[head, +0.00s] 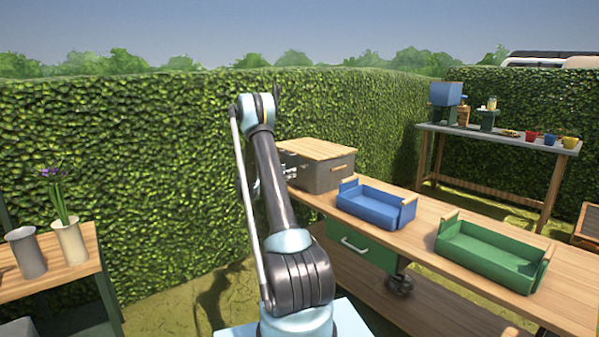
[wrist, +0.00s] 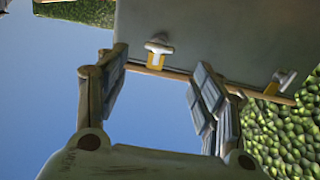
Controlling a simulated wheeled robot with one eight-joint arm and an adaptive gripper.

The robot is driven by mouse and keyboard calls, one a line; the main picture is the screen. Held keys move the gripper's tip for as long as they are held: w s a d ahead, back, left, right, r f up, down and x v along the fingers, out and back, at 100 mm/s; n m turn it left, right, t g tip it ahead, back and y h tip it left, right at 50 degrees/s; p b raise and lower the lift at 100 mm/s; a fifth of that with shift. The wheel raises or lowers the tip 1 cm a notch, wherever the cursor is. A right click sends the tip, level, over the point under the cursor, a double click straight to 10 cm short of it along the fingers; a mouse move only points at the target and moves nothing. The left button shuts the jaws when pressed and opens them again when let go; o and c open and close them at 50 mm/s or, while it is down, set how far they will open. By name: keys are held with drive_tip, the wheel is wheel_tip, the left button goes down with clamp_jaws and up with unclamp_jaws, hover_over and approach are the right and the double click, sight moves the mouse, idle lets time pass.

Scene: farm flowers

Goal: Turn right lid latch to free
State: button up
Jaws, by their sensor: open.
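The grey box with a wooden lid (head: 318,149) stands at the far end of the workbench. In the wrist view its grey front (wrist: 222,38) appears upside down, lid edge lowest. Two latches with pale handles and yellow plates show there: one latch (wrist: 157,53) at centre, one (wrist: 281,84) at right. With the view inverted, the centre one appears to be the right lid latch. Its handle lies roughly along the lid edge; the other's is slanted. My gripper (wrist: 160,72) is open, fingers either side of the centre latch in the picture, apparently not touching it. My arm hides most of the gripper in the head view.
A blue tray (head: 375,208) and a green tray (head: 488,258) stand on the workbench (head: 423,234), nearer than the box. A tall hedge (head: 120,150) runs behind. A left table (head: 50,277) holds vases, one with purple flowers. A back table (head: 500,139) carries small pots.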

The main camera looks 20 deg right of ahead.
sight(302, 167)
drive_tip(key=x, duration=0.9)
drive_tip(key=shift+d, duration=0.15)
drive_tip(key=shift+c, duration=0.6)
drive_tip(key=c, duration=1)
